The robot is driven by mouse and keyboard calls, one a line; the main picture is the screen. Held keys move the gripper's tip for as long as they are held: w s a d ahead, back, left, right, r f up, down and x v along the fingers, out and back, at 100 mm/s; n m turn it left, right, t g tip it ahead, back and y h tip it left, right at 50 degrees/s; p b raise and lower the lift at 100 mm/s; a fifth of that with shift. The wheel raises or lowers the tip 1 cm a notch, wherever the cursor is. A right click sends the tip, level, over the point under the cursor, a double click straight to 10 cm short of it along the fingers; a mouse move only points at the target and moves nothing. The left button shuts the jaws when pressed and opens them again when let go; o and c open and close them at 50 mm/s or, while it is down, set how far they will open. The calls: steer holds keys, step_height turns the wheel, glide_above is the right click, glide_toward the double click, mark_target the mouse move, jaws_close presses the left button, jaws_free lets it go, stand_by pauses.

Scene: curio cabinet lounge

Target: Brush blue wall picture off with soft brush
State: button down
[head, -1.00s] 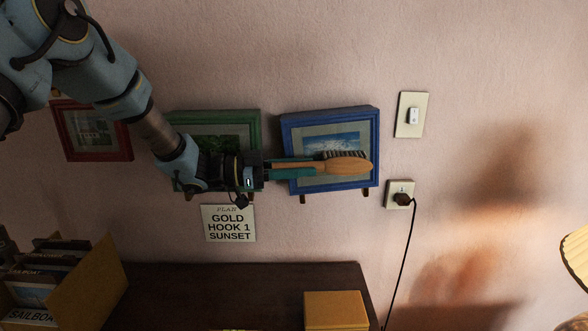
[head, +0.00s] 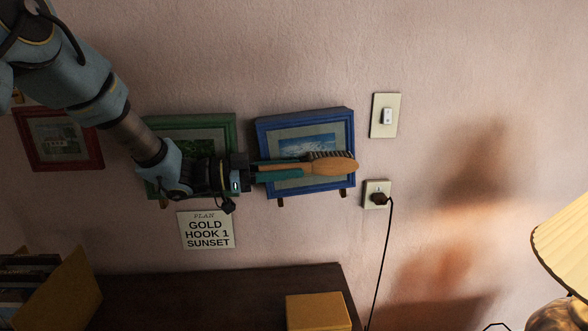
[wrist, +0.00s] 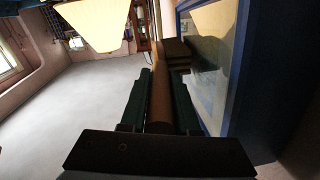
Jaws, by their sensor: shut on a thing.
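The blue-framed picture (head: 308,143) of a snowy mountain hangs on the pink wall, in the middle of the head view. My gripper (head: 273,170) is shut on the handle of the soft brush (head: 335,166), which lies roughly level across the picture's lower half. The brush's orange-brown back shows, with dark bristles along its upper edge. Its tip reaches the frame's right edge. In the wrist view the brown brush handle (wrist: 160,95) runs between my fingers, beside the blue picture (wrist: 242,75) at right. I cannot tell whether the bristles touch the picture.
A green-framed picture (head: 190,126), partly behind my arm, and a red-framed one (head: 91,150) hang to the left. A plan sign (head: 206,231) hangs below. A switch (head: 387,116) and a corded outlet (head: 377,194) are right. A yellow box (head: 318,313) stands on the dark cabinet (head: 200,295).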

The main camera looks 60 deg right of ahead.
steer(key=shift+v, duration=1.15)
steer(key=shift+w+d+v, duration=0.4)
steer(key=shift+d+v, duration=0.1)
steer(key=shift+v, duration=3.5)
steer(key=shift+s+d+r+p, duration=0.1)
steer(key=shift+s+d+r, duration=0.25)
steer(key=shift+s, duration=0.3)
steer(key=shift+s+d+r+p, duration=0.1)
steer(key=shift+s+d+r, duration=0.05)
steer(key=shift+s+d, duration=0.4)
steer(key=shift+s+d+r+p, duration=0.1)
steer(key=shift+s+d+r, duration=0.2)
steer(key=shift+s, duration=0.45)
steer(key=shift+r+x, duration=0.15)
steer(key=shift+x, duration=1.65)
steer(key=shift+r+x, duration=0.15)
steer(key=shift+x, duration=1.7)
steer(key=f+v, duration=0.1)
steer(key=v, duration=1.1)
steer(key=shift+w+d, duration=0.15)
steer(key=shift+w, duration=0.05)
steer(key=shift+b, duration=0.3)
steer(key=s+a, duration=0.3)
steer(key=a, duration=0.2)
steer(key=shift+s, duration=0.35)
